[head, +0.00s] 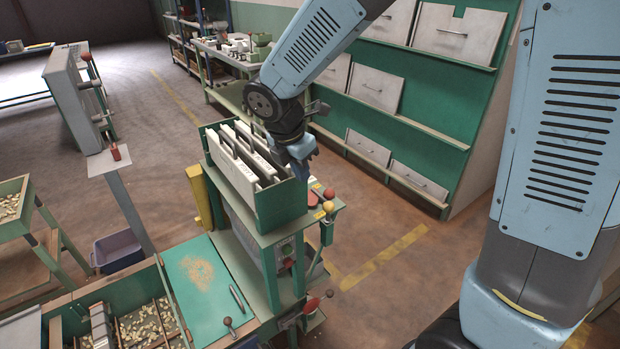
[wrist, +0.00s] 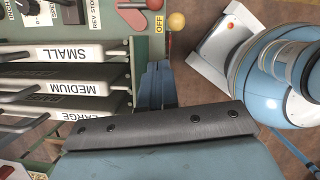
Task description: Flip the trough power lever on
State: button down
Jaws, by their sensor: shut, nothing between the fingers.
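No label in view reads trough power, so I cannot tell which lever is the named one. A yellow ball knob (head: 328,207) and a red ball knob (head: 328,193) stand at the right end of the green cabinet (head: 283,205). In the wrist view the yellow ball (wrist: 177,20) sits beside a yellow OFF label (wrist: 159,44), with a red ball (wrist: 155,4) close by. My gripper (head: 303,168) is shut and empty, above the right end of the cabinet's plate rack and apart from the knobs. Its blue fingers (wrist: 157,86) lie together in the wrist view.
White plates marked SMALL (wrist: 60,54), MEDIUM (wrist: 72,88) and LARGE stand in the rack beside my fingers. Lower down are a red-knobbed lever (head: 311,306) and another lever (head: 228,322) by the nut trough. A red-handled lever tops a post (head: 128,205). Floor right of the cabinet is clear.

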jog(key=x, duration=0.8)
jog(key=shift+f, duration=0.35)
jog(key=shift+w+d+f, duration=0.2)
jog(key=shift+w+d, duration=0.35)
jog(key=shift+w+d+f, duration=0.2)
jog(key=shift+w+d, duration=0.35)
jog(key=shift+w+d+f, duration=0.1)
jog(key=shift+w+d, duration=0.25)
jog(key=shift+w, duration=0.05)
